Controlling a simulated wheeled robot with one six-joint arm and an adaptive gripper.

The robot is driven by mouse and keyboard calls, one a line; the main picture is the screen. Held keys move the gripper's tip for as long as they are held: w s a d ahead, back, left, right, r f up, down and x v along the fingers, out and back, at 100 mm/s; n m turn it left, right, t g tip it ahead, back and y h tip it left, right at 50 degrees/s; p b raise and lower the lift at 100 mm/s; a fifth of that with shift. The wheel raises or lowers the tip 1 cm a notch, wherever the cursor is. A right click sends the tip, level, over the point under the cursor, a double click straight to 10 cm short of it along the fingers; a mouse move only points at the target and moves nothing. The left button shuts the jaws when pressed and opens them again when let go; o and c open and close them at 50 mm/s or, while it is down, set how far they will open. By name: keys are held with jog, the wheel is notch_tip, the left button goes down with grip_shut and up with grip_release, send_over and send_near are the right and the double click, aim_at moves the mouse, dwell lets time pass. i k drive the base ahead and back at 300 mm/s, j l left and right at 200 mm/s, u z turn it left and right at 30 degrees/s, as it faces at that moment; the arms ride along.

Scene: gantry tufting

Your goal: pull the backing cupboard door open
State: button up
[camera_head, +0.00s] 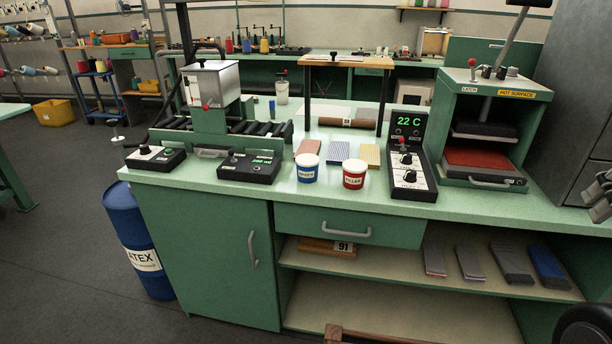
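The cupboard door (195,255) is a green panel at the lower left of the green workbench, left of the open shelves. It looks closed, flush with the bench front. Its grey vertical bar handle (251,249) is near the door's right edge, and nothing touches it. Part of my gripper (598,198) shows as dark, jointed metal at the right picture edge, far to the right of the handle and apart from it. It is cut off by the picture edge, so whether it is open or shut is unclear.
A blue latex drum (141,245) stands on the floor just left of the door. A drawer (350,228) and open shelves (400,262) holding several blocks are right of it. A press (490,130) and cups stand on the worktop. Floor at lower left is clear.

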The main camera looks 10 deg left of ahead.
aim_at(215, 251)
jog(key=u, duration=1.5)
jog(key=i+z, duration=0.3)
jog(key=i, duration=0.2)
